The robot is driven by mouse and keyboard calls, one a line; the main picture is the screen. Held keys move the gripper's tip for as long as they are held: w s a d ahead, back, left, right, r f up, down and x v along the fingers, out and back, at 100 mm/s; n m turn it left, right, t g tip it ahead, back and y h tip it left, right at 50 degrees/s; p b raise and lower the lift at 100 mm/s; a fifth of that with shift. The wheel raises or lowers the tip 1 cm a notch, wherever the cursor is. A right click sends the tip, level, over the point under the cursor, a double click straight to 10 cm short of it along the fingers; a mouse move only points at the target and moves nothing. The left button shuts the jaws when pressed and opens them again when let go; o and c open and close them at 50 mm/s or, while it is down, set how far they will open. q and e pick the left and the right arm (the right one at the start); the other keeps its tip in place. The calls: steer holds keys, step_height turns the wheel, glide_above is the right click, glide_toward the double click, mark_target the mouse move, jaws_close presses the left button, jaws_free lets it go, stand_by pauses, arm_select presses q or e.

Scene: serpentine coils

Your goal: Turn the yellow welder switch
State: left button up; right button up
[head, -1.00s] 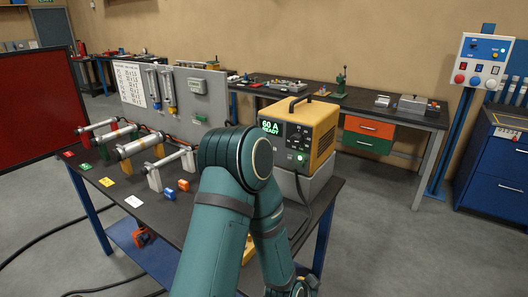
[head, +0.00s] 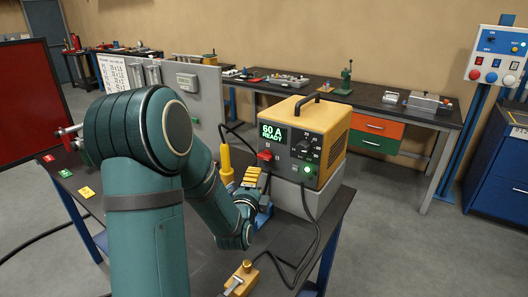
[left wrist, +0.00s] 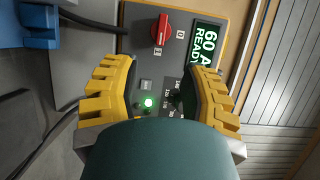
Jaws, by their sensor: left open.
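The yellow welder (head: 320,140) stands on a grey box at the table's right. Its dark front has a lit "60 A READY" display, a red rotary switch (head: 265,155), a black dial (head: 303,147) and a green lamp (head: 307,169). My left gripper (head: 252,178) is in front of this panel, lower than the red switch. In the left wrist view the gripper (left wrist: 160,68) is open and empty, its yellow fingers spread over the panel. The red switch (left wrist: 161,30) shows beyond the fingertips, with an O mark beside it. My right gripper is out of view.
A yellow-handled torch (head: 226,160) stands left of the welder, near my gripper. A blue holder (head: 264,215) is below the gripper. A brass-coloured clamp (head: 240,280) sits at the table's near edge. A black cable (head: 313,230) hangs from the welder's front.

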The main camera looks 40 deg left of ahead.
mark_target(264, 159)
arm_select(q)
steer(key=x, duration=1.3)
steer(key=shift+w+a, duration=0.2)
steer(key=shift+w, duration=0.15)
steer(key=shift+r, duration=0.1)
jaws_close()
